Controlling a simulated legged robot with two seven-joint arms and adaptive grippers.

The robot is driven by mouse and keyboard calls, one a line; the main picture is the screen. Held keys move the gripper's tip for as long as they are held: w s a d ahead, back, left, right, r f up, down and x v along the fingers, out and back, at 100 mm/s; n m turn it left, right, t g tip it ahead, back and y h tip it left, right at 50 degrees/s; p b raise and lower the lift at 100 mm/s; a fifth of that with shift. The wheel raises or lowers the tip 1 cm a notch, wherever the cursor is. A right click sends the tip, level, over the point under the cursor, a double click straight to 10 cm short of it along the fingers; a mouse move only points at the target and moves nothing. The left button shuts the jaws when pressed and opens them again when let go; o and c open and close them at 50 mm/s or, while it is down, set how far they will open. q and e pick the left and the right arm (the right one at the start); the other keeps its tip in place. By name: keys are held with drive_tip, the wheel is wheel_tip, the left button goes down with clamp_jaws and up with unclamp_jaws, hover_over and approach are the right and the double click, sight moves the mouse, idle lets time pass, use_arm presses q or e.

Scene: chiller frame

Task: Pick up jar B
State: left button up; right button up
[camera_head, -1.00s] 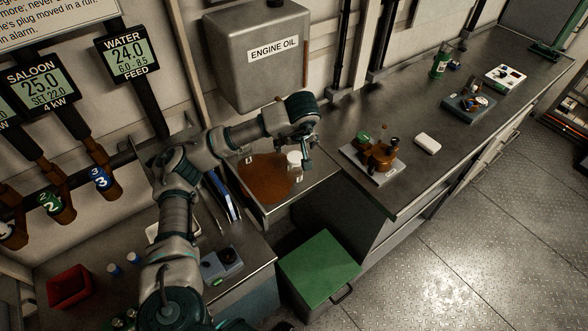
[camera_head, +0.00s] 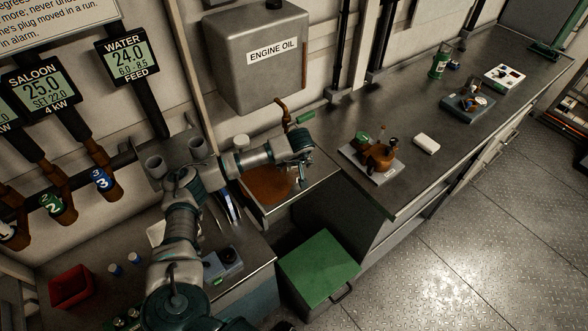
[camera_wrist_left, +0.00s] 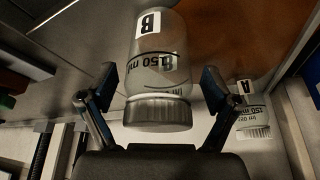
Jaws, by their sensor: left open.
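Jar B (camera_wrist_left: 152,55) is a clear jar with a grey ribbed lid, a "B" label and "150 ml" print. In the left wrist view it stands between the two spread fingers of my left gripper (camera_wrist_left: 158,80), its lid nearest the palm. I see gaps on both sides of it. A similar jar A (camera_wrist_left: 252,115) is to the right, outside the fingers. In the head view my left gripper (camera_head: 303,176) is over the right part of a brown-stained tray (camera_head: 283,203); the jars are mostly hidden there. My right gripper is not in view.
The engine oil tank (camera_head: 258,62) hangs on the wall behind, with a green-handled tap (camera_head: 298,118) below it. A green box (camera_head: 318,266) stands in front of the tray. A brown device (camera_head: 378,157) and a white block (camera_head: 426,143) are on the bench to the right.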

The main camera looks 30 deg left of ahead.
use_arm(q)
drive_tip(key=shift+w+f, duration=0.1)
drive_tip(key=shift+f, duration=0.2)
drive_tip(key=c, duration=1.2)
drive_tip(key=shift+c, duration=0.2)
